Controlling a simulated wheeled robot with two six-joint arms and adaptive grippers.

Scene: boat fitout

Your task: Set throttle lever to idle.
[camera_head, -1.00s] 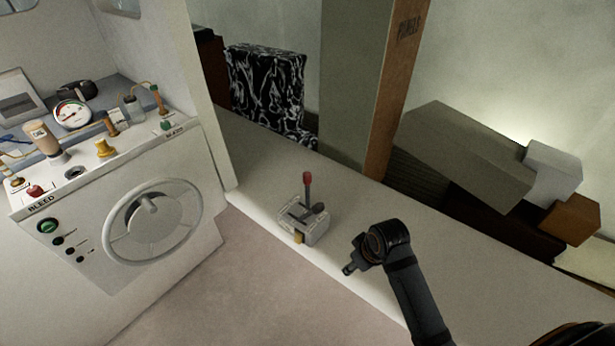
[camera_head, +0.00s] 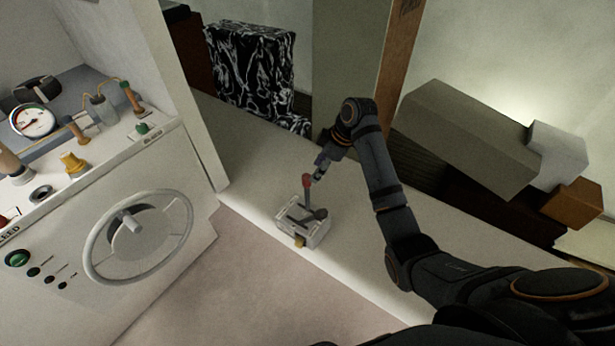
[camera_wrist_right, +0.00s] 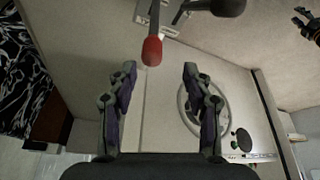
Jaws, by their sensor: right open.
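The throttle box (camera_head: 318,234) is a small pale unit on the white ledge, with a yellow piece at its front. Its lever with a red knob (camera_head: 307,180) stands roughly upright; a second lever has a black knob (camera_head: 320,213). My right gripper (camera_head: 317,175) is beside the red knob, just to its right in the head view. In the right wrist view, the open fingers of that gripper (camera_wrist_right: 160,72) point toward the red knob (camera_wrist_right: 152,52), which sits just beyond the tips, roughly between them. What looks like my left gripper (camera_wrist_right: 306,22) shows at the top right there.
A white console with a grey handwheel (camera_head: 138,236), gauge (camera_head: 33,121) and knobs stands at left. A black-and-white patterned block (camera_head: 250,72) and wooden post (camera_head: 402,50) stand behind the ledge (camera_head: 450,262). Grey boxes (camera_head: 465,140) are at right. The ledge right of the throttle is mostly clear.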

